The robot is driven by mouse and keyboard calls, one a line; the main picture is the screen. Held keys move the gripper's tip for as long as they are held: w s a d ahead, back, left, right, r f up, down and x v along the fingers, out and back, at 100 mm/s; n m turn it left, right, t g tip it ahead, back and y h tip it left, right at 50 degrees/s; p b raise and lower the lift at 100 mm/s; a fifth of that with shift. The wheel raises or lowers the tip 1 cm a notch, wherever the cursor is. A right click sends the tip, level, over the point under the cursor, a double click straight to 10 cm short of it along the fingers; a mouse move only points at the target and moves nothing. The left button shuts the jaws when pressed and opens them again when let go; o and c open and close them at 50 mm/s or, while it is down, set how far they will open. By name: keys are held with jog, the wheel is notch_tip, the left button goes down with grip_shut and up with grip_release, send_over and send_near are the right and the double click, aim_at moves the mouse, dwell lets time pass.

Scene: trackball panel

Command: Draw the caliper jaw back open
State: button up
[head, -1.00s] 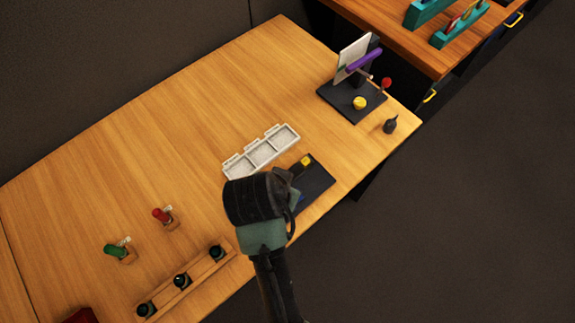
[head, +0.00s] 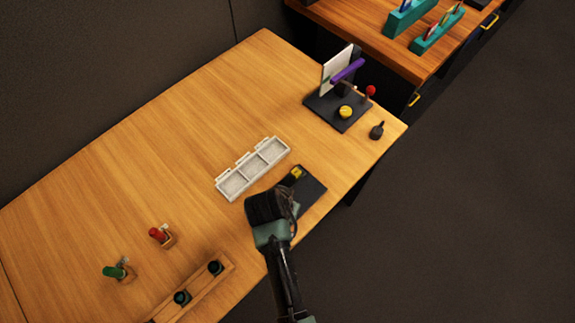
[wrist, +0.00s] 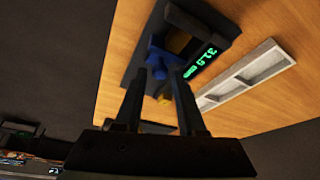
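The caliper unit, a dark flat panel (head: 313,190), lies near the table's front edge in the head view, partly covered by my wrist. A yellow piece (head: 297,172) is at its far end. In the wrist view the panel (wrist: 200,22) carries a green lit readout (wrist: 200,62) and a blue piece (wrist: 157,55), probably the jaw's grip. My gripper (wrist: 158,76) has its two fingers apart, with the blue piece just past and between the tips. I cannot tell whether they touch it. In the head view my arm's end (head: 268,207) hides the fingertips.
A white three-part tray (head: 253,168) lies just behind the panel. A dark stand with a purple bar (head: 347,71) is at the back right. Red (head: 158,233) and green (head: 113,271) handled tools and a wooden rack (head: 196,291) are at the front left.

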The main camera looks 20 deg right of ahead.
jog(key=shift+w+d+f, duration=0.15)
jog(key=shift+f, duration=0.3)
grip_shut()
dwell(1.2)
